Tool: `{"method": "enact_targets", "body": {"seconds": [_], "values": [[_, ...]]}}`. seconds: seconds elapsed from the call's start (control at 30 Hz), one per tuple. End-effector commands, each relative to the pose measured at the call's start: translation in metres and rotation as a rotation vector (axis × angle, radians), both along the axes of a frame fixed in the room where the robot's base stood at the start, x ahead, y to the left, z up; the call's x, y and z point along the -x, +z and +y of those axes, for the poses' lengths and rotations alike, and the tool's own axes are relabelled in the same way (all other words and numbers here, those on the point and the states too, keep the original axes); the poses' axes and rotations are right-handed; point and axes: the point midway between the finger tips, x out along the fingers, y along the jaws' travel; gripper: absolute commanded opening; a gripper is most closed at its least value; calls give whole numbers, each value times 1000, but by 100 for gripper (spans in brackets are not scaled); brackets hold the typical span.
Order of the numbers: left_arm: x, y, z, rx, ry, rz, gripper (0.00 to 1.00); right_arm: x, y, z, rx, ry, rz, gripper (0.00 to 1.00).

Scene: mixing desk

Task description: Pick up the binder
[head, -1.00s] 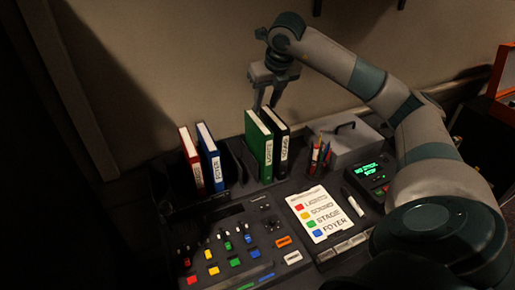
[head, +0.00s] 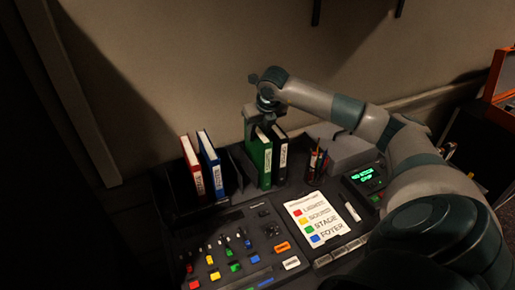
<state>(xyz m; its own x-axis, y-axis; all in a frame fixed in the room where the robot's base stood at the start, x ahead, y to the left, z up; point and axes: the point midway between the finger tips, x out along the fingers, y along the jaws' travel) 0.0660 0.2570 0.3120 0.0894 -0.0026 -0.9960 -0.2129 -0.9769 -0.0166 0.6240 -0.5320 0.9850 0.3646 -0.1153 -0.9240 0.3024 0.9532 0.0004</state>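Several binders stand upright in a dark rack at the back of the desk. A red binder (head: 192,167) and a blue binder (head: 210,162) are on the left. A green binder (head: 259,162) and a black binder (head: 279,155) stand side by side to their right. My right gripper (head: 259,124) points down at the top of the green binder, with one finger showing at its left. The other fingertip is hidden, so I cannot tell whether the fingers press on the binder. My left gripper is out of view.
A pen cup (head: 316,165) and a grey box (head: 345,153) stand right of the black binder. In front lie a colour-label card (head: 316,220), a white marker (head: 351,208), a green-lit display unit (head: 364,177) and the mixing controls (head: 225,250).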

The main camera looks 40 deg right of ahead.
Motion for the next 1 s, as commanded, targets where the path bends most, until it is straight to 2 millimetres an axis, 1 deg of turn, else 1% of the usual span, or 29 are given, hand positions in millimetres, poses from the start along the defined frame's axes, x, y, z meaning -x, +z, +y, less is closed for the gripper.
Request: {"method": "enact_targets", "body": {"seconds": [0.13,0.43,0.57,0.83,0.9,1.0], "values": [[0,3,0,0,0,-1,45,-2,-6,-1,1,0,0,33],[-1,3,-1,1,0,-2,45,-3,-7,-1,0,0,0,33],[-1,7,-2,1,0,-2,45,-4,-10,-1,-1,0,1,33],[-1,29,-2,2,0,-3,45,-13,-33,-4,-1,0,3,33],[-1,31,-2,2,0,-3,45,-17,-43,-5,-1,-1,2,33],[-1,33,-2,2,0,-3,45,-20,-51,-6,-2,-1,2,33]]}}
